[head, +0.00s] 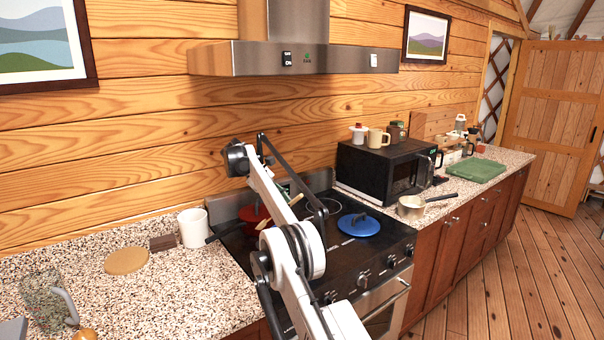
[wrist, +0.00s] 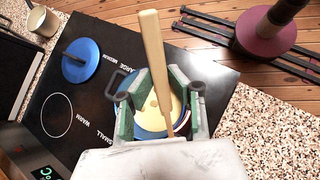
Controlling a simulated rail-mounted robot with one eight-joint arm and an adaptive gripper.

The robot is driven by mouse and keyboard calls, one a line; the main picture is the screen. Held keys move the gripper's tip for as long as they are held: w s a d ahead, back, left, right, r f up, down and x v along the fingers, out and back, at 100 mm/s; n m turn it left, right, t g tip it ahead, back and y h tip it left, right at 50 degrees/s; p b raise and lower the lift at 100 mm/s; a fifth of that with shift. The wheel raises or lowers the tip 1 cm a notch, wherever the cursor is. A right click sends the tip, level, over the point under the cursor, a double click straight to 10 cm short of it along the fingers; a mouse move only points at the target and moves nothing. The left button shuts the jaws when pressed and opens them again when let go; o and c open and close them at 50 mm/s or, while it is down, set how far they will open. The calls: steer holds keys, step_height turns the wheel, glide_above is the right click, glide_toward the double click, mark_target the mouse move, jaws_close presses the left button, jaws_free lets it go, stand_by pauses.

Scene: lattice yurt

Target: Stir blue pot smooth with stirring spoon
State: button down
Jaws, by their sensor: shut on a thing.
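My gripper (wrist: 162,95) is shut on the wooden stirring spoon (wrist: 152,40). The spoon's wide pale end sticks out past the fingers and its thin part runs down between them. The blue pot (wrist: 118,82) is below the gripper on the cooktop; its blue rim and pale yellow contents show between the fingers. I cannot tell whether the spoon touches the contents. In the head view, the pale spoon (head: 281,211) shows slanted beside my arm, which hides the pot.
A blue lid (head: 359,224) lies on the cooktop to the right. A red pot or lid (head: 252,213) is partly hidden behind my arm. A saucepan (head: 411,207) and a black microwave (head: 378,169) stand on the right counter. A range hood (head: 300,60) is above.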

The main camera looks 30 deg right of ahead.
steer(key=shift+w+d+r+n+h+p, duration=0.2)
steer(key=shift+d+r+n+h+p, duration=0.1)
steer(key=shift+d+r+h+p, duration=0.25)
steer(key=shift+w+d+r+n+h+p, duration=0.15)
steer(key=shift+d+r+n+h+p, duration=0.15)
steer(key=shift+d+r+h, duration=0.25)
steer(key=shift+d+r, duration=0.2)
steer(key=shift+d, duration=0.15)
steer(key=shift+s+d+r, duration=0.15)
steer(key=shift+d+r, duration=0.05)
steer(key=shift+w+d+r+h+p, duration=0.15)
steer(key=shift+w+d+h+p, duration=0.05)
steer(key=shift+w+h+p, duration=0.15)
steer(key=shift+d+r+n, duration=0.1)
steer(key=shift+n, duration=0.2)
steer(key=d+r+p, duration=0.1)
steer(key=d+r+h+p, duration=0.1)
steer(key=shift+w+d+r+n+h, duration=0.1)
steer(key=shift+d+r+n+h, duration=0.05)
steer(key=shift+r+n+h, duration=0.2)
